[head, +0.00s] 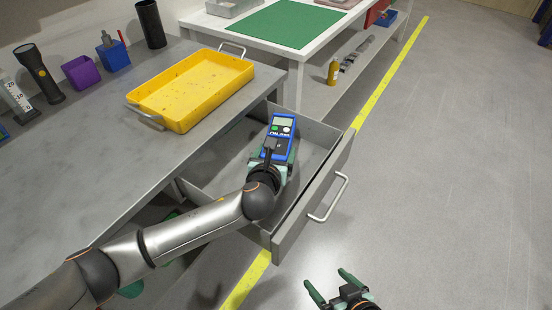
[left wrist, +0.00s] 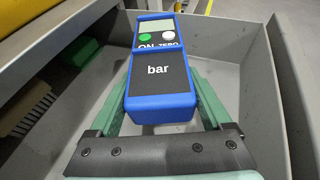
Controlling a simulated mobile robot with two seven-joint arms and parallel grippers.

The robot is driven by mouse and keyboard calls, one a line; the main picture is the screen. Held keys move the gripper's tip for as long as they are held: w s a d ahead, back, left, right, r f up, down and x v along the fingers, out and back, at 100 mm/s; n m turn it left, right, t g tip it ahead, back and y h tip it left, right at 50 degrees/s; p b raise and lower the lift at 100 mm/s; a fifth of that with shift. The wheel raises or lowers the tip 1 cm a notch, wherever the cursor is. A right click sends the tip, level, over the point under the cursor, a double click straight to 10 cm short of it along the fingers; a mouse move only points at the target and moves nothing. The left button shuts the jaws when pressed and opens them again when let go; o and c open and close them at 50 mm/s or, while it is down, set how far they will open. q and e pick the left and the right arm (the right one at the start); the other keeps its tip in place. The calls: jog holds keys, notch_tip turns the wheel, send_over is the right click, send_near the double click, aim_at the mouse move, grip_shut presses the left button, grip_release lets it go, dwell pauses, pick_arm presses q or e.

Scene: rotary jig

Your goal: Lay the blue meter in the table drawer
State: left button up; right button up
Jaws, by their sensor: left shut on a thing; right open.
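The blue meter (head: 280,134) has a grey screen, a green and a white button, and a black panel. In the left wrist view the panel of the meter (left wrist: 160,75) reads "bar". My left gripper (head: 271,156) is shut on the meter, with green fingers on either side of it. The meter is over the inside of the open table drawer (head: 313,190); the grey drawer walls also show in the left wrist view (left wrist: 245,60). I cannot tell whether the meter touches the drawer floor. My right gripper (head: 340,288) is open and empty, low at the bottom edge, right of the drawer.
A yellow tray (head: 190,92) stands on the grey table (head: 80,180) beside the drawer. A torch (head: 38,72), purple bin (head: 81,73), blue bin (head: 113,56) and black cup (head: 150,24) line the back. A white bench with a green mat (head: 285,23) stands beyond. Right floor is clear.

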pick_arm(q)
jog(key=shift+f, duration=0.85)
jog(key=shift+r, duration=0.1)
pick_arm(e)
jog(key=shift+s+d+f, duration=0.15)
jog(key=shift+s+f, duration=0.05)
jog(key=shift+f, duration=0.25)
pick_arm(q)
jog(key=shift+f, duration=0.65)
jog(key=o, duration=1.3)
pick_arm(e)
jog(key=shift+w, duration=0.1)
pick_arm(q)
jog(key=shift+o, duration=0.2)
jog(key=shift+r, duration=0.25)
jog(key=p+v, duration=0.3)
jog(key=v, duration=0.9)
jog(key=shift+r, duration=0.35)
pick_arm(e)
jog(key=r, duration=0.2)
jog(key=shift+w+a+r, duration=0.3)
jog(key=shift+r, duration=0.05)
